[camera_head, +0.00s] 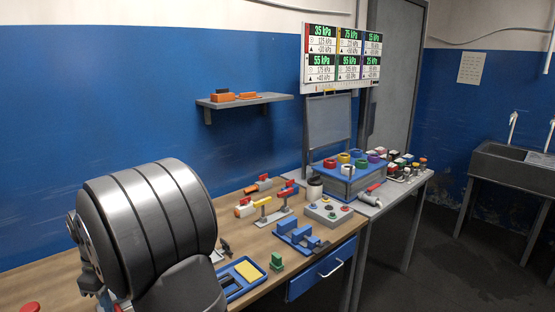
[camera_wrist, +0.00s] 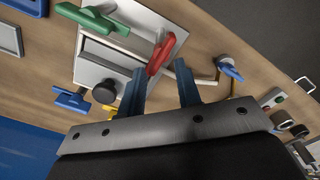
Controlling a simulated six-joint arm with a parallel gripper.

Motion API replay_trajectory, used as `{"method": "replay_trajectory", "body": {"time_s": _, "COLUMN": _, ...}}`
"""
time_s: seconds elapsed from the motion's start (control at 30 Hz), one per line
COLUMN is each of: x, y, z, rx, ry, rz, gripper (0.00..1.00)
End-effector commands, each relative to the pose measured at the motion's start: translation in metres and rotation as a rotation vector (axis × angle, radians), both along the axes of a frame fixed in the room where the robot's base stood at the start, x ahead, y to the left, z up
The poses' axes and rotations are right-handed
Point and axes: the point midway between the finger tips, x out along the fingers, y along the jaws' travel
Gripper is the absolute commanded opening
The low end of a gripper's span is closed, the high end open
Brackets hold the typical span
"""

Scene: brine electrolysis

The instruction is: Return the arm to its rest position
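My gripper (camera_wrist: 160,70) shows in the wrist view with its two blue fingers spread apart and nothing held between them. A red lever (camera_wrist: 161,53) on a light plate (camera_wrist: 107,55) lies beyond the fingertips; whether they touch it I cannot tell, but it is not clamped. In the head view my arm's large metallic links fill the lower left, and my gripper's fingers cannot be made out there.
The wrist view shows a green lever (camera_wrist: 98,21), a blue lever (camera_wrist: 70,101) and a black knob (camera_wrist: 104,92). In the head view, a blue tray (camera_head: 227,293), a green block (camera_head: 276,262) and a blue holder (camera_head: 298,238) stand right of my arm. A wall shelf (camera_head: 262,99) is behind.

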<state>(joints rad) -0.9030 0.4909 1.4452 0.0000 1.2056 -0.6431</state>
Motion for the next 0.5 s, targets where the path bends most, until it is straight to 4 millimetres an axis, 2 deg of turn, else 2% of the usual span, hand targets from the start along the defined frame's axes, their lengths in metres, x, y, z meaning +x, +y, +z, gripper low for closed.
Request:
{"method": "replay_trajectory", "body": {"time_s": 0.1, "x": -0.002, "y": -0.002, "z": -0.018, "rx": -0.003, "ry": 0.002, "rz": 0.076, "gripper": 0.31}}
{"method": "replay_trajectory", "body": {"time_s": 0.23, "x": -0.003, "y": -0.004, "z": -0.031, "rx": -0.004, "ry": 0.003, "rz": 0.136, "gripper": 0.31}}
{"method": "replay_trajectory", "body": {"time_s": 0.3, "x": -0.004, "y": -0.005, "z": -0.034, "rx": -0.002, "ry": 0.002, "rz": 0.157, "gripper": 0.31}}
{"method": "replay_trajectory", "body": {"time_s": 0.5, "x": -0.003, "y": -0.003, "z": -0.027, "rx": -0.001, "ry": 0.001, "rz": 0.128, "gripper": 0.31}}
